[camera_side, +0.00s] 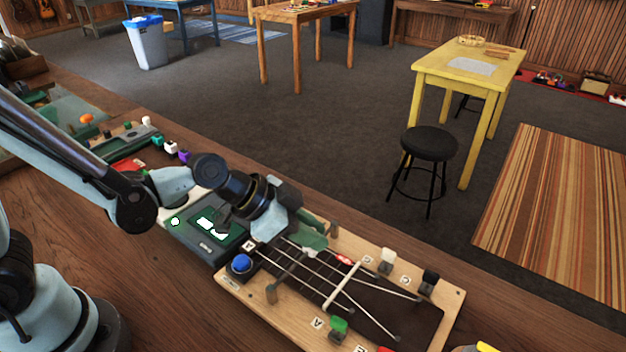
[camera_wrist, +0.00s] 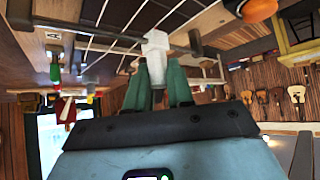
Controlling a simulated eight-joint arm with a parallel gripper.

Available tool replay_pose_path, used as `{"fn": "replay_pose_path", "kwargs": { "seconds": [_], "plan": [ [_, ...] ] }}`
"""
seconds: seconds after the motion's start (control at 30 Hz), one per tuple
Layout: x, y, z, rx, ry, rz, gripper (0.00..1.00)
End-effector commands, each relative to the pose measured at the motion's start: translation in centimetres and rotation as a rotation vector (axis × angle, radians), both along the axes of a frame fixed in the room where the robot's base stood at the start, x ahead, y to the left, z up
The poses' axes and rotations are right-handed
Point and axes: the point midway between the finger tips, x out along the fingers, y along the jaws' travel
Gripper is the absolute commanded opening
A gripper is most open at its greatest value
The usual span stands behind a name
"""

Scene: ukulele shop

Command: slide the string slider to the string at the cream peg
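The cream peg (camera_side: 386,262) stands at the far edge of a wooden string board (camera_side: 240,297), beside a letter card. Pale strings (camera_side: 340,285) run along the dark panel. A thin dark rail (camera_side: 287,272) crosses them between two posts; it also shows in the wrist view (camera_wrist: 100,35). The string slider, a pale block (camera_wrist: 154,60), sits at the rail near its right-hand post. My gripper's green fingers (camera_wrist: 160,88) flank the block and appear closed on it.
A blue peg (camera_side: 240,263), a green peg (camera_side: 338,328) and a black peg (camera_side: 430,278) stand around the board. A red tag (camera_side: 345,259) lies near the far strings.

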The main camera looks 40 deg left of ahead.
Motion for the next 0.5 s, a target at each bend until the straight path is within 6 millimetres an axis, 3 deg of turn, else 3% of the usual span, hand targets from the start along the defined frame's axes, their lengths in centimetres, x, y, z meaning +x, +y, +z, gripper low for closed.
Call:
{"fn": "replay_pose_path", "kwargs": {
  "seconds": [0.03,0.13,0.5],
  "plan": [
    [-0.01,0.0,0.01,0.0,0.0,0.0,0.14],
    [-0.01,0.0,0.01,0.0,0.0,0.0,0.0],
    [0.49,-0.06,0.02,-0.002,0.0,0.0,0.0]
  ]
}}
